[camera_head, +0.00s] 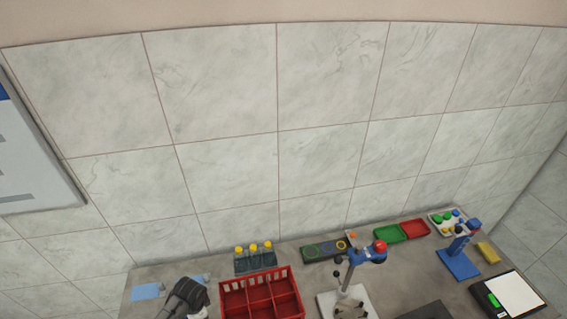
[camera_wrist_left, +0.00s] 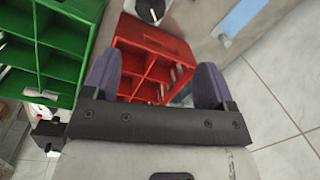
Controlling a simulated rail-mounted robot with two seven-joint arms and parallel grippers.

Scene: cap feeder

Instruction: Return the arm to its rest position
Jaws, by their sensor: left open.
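My left gripper (camera_wrist_left: 157,78) shows in the left wrist view with its two purple fingers spread wide and nothing held between them. Beyond the fingers is the red divided crate (camera_wrist_left: 150,55). In the head view a dark part of my left arm's end (camera_head: 185,298) shows at the bottom edge, left of the red crate (camera_head: 262,294); its fingertips cannot be made out there. My right gripper is in neither view.
A rack (camera_head: 255,262) of yellow-capped vials stands behind the red crate. A blue-armed stand (camera_head: 360,257) is to its right. Green (camera_head: 388,233) and red (camera_head: 415,229) trays lie at the back. In the wrist view a green divided crate (camera_wrist_left: 45,50) is at left.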

